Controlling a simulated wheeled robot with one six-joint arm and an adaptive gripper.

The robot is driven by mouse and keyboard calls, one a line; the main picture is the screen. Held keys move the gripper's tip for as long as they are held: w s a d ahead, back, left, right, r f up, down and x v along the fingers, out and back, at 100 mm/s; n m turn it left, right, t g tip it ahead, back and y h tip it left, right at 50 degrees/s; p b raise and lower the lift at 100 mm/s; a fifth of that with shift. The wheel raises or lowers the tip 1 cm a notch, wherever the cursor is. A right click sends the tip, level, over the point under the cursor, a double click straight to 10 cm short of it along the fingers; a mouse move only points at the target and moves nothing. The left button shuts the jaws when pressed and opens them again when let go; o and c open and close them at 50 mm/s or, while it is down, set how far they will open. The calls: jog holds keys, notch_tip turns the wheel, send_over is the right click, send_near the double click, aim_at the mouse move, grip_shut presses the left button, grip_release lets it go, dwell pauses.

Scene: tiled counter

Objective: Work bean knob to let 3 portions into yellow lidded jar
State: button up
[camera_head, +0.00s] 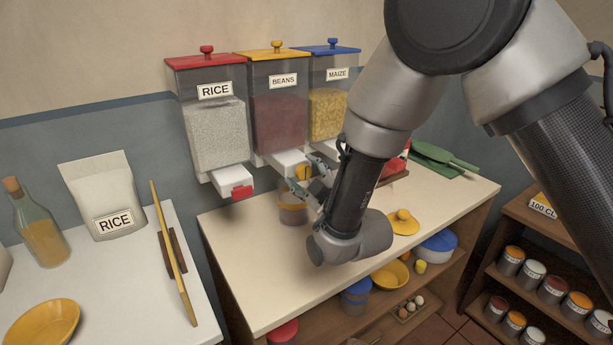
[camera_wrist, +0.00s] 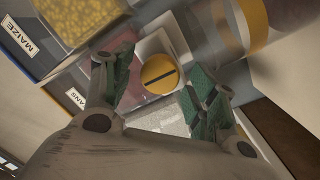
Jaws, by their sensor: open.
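The bean dispenser (camera_head: 280,122) has a yellow lid and a BEANS label, between the rice and maize dispensers. Its yellow round knob (camera_wrist: 158,84), with a dark slot, faces the wrist camera; it also shows in the head view (camera_head: 303,172). My gripper (camera_wrist: 160,95) is open with its green-padded fingers on either side of the knob; I cannot tell whether they touch it. A clear jar with a yellow band (camera_head: 292,213) stands on the counter below the bean spout, partly hidden by my gripper; its contents are unclear. A yellow lid (camera_head: 402,222) lies on the counter at right.
The rice dispenser (camera_head: 215,130) with its red knob stands left, the maize dispenser (camera_head: 328,110) right. A green scoop (camera_head: 440,158) lies at the back right. The front left of the counter (camera_head: 265,285) is clear. Shelves below hold bowls and containers.

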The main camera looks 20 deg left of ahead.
jog(key=c, duration=1)
jog(key=shift+c, duration=0.2)
jog(key=shift+m, duration=0.3)
